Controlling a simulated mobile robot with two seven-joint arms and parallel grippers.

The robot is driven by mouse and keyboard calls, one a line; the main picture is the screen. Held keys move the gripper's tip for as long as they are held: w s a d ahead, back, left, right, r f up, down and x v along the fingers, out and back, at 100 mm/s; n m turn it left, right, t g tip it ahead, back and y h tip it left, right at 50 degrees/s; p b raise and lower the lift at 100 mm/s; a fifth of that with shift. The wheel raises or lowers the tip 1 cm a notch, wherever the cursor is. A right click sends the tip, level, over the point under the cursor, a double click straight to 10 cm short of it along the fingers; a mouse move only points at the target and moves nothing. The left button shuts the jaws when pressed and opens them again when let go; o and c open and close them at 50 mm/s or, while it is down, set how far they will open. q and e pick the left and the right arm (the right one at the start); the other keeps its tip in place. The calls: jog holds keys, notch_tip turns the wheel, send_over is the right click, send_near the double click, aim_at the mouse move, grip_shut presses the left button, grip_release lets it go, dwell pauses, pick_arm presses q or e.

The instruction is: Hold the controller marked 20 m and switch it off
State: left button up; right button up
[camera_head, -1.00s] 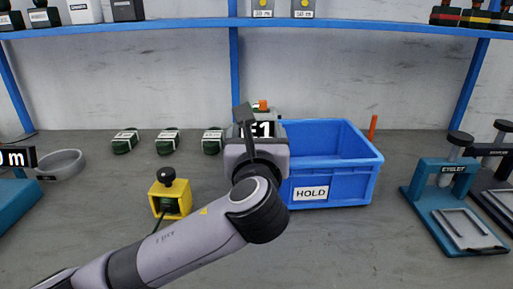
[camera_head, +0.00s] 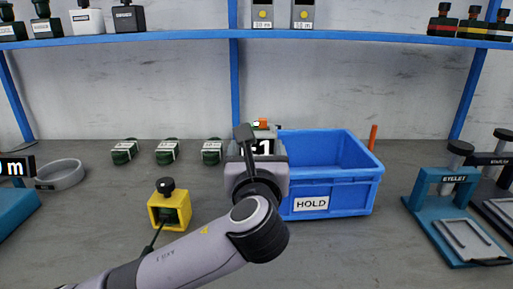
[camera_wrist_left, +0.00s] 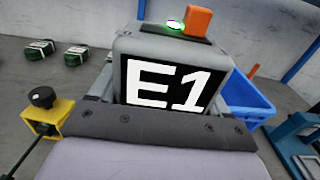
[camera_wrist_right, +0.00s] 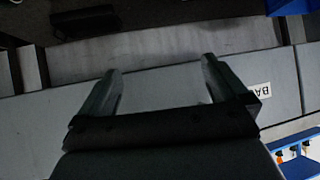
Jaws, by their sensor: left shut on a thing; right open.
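My left gripper (camera_head: 257,158) is shut on a grey box (camera_wrist_left: 130,45) with a black face marked E1. It stands at the left end of the blue HOLD bin in the head view. On the box's top in the left wrist view are an orange block (camera_wrist_left: 198,20) and a lit green light (camera_wrist_left: 175,25). Two grey units, a left one (camera_head: 262,14) and a right one (camera_head: 303,14), sit on the shelf with labels ending in "m"; their digits are too small to read surely. My right gripper (camera_wrist_right: 158,68) is open and empty over a grey surface, outside the head view.
The blue bin (camera_head: 349,195) is marked HOLD. A yellow box with a black knob (camera_head: 170,208) stands left of my arm. Several dark labelled parts lie behind it. A teal EYELET press (camera_head: 440,200) stands at right. A sign ending in "0 m" (camera_head: 17,167) is cut off at left.

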pick_arm(q)
jog(key=shift+f+b, duration=3.2)
jog(key=shift+f, duration=4.6)
jog(key=shift+f+b, duration=0.35)
jog(key=shift+f, duration=0.95)
pick_arm(e)
jog(key=shift+t, duration=0.3)
jog(key=f, duration=0.1)
jog(key=a+f, duration=0.1)
jog(key=f, duration=0.1)
jog(key=w+f, duration=0.1)
jog(key=f, duration=0.1)
jog(key=shift+a, duration=0.25)
jog(key=shift+d+f, duration=0.1)
jog(key=shift+f, duration=0.05)
pick_arm(q)
jog(key=shift+f, duration=0.15)
pick_arm(e)
jog(key=shift+s+r, duration=0.1)
jog(key=shift+r, duration=0.15)
